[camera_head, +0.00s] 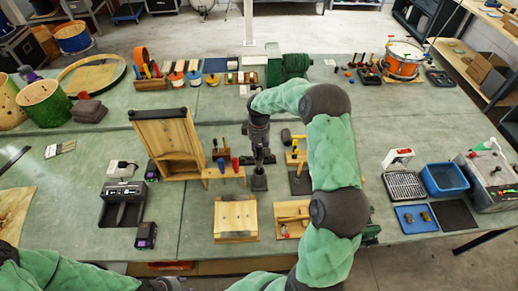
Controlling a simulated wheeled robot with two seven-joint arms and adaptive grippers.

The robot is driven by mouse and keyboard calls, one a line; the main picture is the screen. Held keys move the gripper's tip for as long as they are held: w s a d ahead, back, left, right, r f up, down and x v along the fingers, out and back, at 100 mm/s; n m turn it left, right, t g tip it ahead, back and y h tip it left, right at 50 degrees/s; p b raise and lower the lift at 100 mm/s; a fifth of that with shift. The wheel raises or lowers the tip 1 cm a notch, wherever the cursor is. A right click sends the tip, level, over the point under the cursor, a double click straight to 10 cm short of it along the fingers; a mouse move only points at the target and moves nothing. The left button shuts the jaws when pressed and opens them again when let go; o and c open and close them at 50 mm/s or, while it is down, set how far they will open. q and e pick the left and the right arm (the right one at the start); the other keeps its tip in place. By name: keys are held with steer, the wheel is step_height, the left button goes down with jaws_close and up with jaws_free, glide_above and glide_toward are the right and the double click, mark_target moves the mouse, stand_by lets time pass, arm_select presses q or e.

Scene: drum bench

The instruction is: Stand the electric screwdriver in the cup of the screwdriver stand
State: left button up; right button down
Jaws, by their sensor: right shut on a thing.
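My right gripper (262,150) points down near the middle of the bench, with its arm arching in from the lower right. It is shut on the dark, upright electric screwdriver (260,164), which is small and mostly hidden by the fingers. A dark square base (259,184), which looks like the screwdriver stand, is directly below. Its cup is too small and dark to make out, and I cannot tell whether the screwdriver touches it or is inside it. Of my left arm, only green and dark links show at the lower left edge; its gripper is out of view.
A wooden rack (168,145) and a small stand with coloured handles (222,172) are close on the left. A wooden box (236,219) is in front. A dark plate (301,183) and a wooden tray (291,219) lie to the right, partly beside my arm.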

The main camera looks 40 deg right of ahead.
mark_target(259, 163)
steer(key=shift+f, duration=0.1)
steer(key=shift+f+b, duration=3.5)
steer(key=shift+f, duration=1.35)
steer(key=c, duration=0.8)
jaws_free()
step_height(259, 163, up, 12)
steer(key=shift+r, duration=0.1)
